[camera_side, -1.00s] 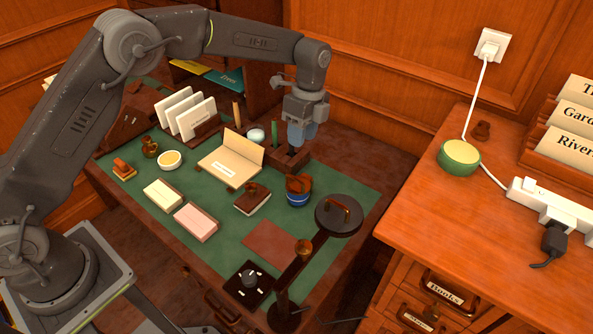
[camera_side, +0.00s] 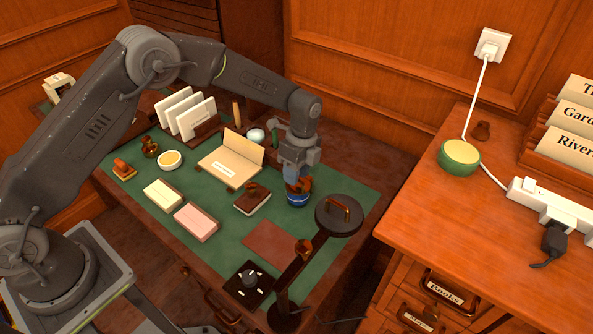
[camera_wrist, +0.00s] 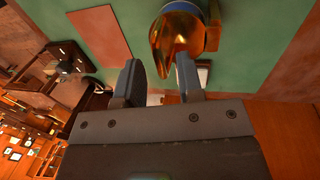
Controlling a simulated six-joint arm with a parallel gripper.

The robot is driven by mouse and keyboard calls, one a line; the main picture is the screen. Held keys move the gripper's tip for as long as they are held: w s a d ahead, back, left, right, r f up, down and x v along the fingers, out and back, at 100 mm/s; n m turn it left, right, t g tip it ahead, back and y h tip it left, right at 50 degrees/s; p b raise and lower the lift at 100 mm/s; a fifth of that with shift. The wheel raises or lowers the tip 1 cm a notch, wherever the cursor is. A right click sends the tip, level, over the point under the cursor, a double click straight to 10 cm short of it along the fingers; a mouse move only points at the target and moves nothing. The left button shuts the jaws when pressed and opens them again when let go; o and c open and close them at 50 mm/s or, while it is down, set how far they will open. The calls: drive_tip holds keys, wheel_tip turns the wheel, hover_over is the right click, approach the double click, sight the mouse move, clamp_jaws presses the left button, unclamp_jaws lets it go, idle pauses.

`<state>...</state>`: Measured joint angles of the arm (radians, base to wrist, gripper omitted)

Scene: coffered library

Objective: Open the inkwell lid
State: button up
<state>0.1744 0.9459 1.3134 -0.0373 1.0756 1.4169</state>
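The inkwell (camera_side: 297,200) is a small blue pot with a white band and a copper-brown lid (camera_side: 304,184), standing on the green desk mat. In the wrist view the shiny copper lid (camera_wrist: 178,32) lies just beyond my fingertips, with the blue rim behind it. My gripper (camera_side: 293,178) points down right at the inkwell and partly covers it in the side view. In the wrist view my gripper (camera_wrist: 160,64) has its two fingers apart with nothing clamped between them. The right finger overlaps the lid's edge; whether it touches is unclear.
A round black lamp head (camera_side: 339,214) on an arm stands close in front-right of the inkwell. A stamp block (camera_side: 252,199) sits to its left, an open booklet (camera_side: 231,160) behind. A reddish pad (camera_side: 268,244) lies in front.

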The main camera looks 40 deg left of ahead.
clamp_jaws()
drive_tip(key=shift+w+r, duration=0.1)
idle(0.3)
drive_tip(key=shift+w+r+g, duration=0.25)
drive_tip(key=shift+w+g, duration=0.35)
drive_tip(key=shift+g, duration=0.35)
drive_tip(key=shift+w+r+g, duration=0.25)
drive_tip(key=shift+w+g, duration=0.3)
drive_tip(key=shift+g, duration=0.4)
drive_tip(key=shift+w+g, duration=0.1)
drive_tip(key=shift+g, duration=0.2)
drive_tip(key=shift+r, duration=0.1)
drive_tip(key=shift+o, duration=0.4)
unclamp_jaws()
